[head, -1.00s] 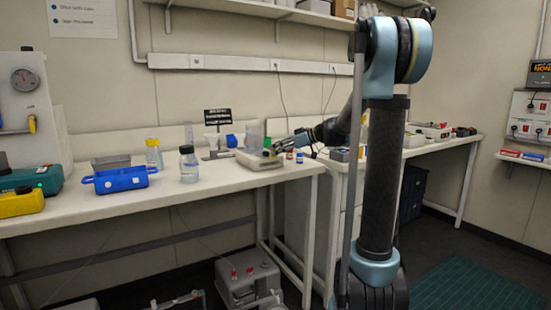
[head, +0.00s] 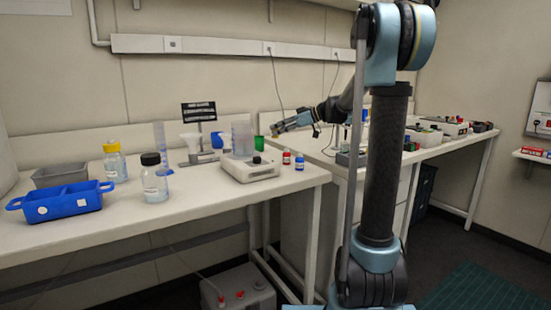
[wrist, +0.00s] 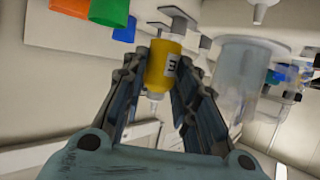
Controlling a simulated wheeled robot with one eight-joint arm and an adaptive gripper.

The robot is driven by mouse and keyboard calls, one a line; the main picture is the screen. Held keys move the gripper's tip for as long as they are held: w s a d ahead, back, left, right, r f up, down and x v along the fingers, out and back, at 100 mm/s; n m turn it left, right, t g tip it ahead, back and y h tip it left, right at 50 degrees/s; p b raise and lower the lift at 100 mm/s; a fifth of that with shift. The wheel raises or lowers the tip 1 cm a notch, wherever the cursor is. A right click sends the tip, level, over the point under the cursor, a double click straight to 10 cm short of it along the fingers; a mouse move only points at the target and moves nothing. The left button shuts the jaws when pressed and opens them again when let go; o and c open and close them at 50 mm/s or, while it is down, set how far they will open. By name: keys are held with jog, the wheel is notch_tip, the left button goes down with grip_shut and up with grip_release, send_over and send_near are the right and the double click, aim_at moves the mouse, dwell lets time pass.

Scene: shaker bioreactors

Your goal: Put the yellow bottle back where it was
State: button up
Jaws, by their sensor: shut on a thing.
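The yellow bottle (wrist: 162,66), with a white label, is held between the two fingers of my gripper (wrist: 166,78) in the wrist view. It looks clear of any surface there, with bench items behind it. In the head view my gripper (head: 279,127) is small, raised above the right end of the left bench, near a green cup (head: 259,143). The bottle is too small there to make out clearly. I cannot tell which spot the bottle came from.
A white benchtop device (head: 250,170) stands below and left of my gripper, with a red-labelled vial (head: 286,158) and a blue-labelled vial (head: 299,163) beside it. Farther left are a black-capped bottle (head: 154,180), a yellow-capped bottle (head: 114,164) and a blue tray (head: 62,203). The front of the bench is clear.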

jog(key=shift+w+a+r, duration=0.1)
jog(key=shift+w+a, duration=0.05)
jog(key=shift+w, duration=0.35)
notch_tip(320, 180, down, 10)
jog(key=shift+r, duration=0.15)
jog(key=o, duration=0.9)
jog(key=shift+s, duration=0.1)
jog(key=v, duration=0.7)
jog(key=shift+d+r, duration=0.2)
jog(key=shift+d, duration=0.15)
notch_tip(320, 180, up, 7)
jog(key=shift+a+r, duration=0.15)
jog(key=shift+r, duration=0.1)
